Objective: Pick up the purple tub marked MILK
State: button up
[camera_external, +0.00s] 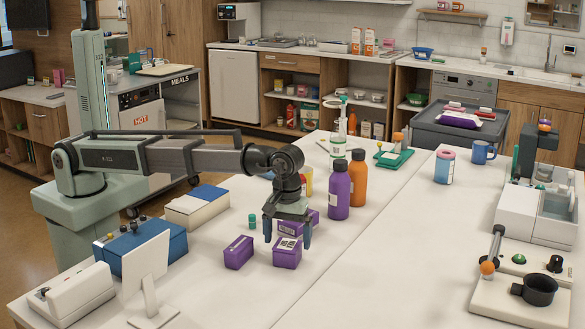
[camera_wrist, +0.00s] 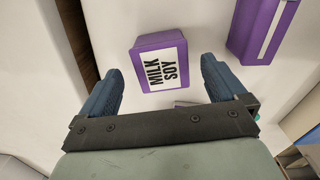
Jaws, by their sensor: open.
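In the wrist view a purple tub (camera_wrist: 146,37) with a white label reading MILK SOY lies just beyond and between the fingertips of my gripper (camera_wrist: 160,70). The fingers are apart with nothing held. In the external view my gripper (camera_external: 287,238) points down, low over the purple tubs. One purple tub (camera_external: 287,257) with a white top label is just below and between the fingers. Another purple tub (camera_external: 238,254) is to its left. More purple (camera_external: 313,216) shows behind the gripper, partly hidden. I cannot read the labels in the external view.
A second purple tub (camera_wrist: 262,25) is at upper right in the wrist view. Purple (camera_external: 340,190) and orange (camera_external: 358,180) bottles stand behind my gripper. A small green-capped item (camera_external: 252,221) and a white box (camera_external: 196,207) are to the left.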

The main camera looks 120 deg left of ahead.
aim_at(287, 244)
jog(key=shift+s+a+f, duration=0.15)
jog(key=shift+f, duration=2.35)
jog(key=c, duration=1.2)
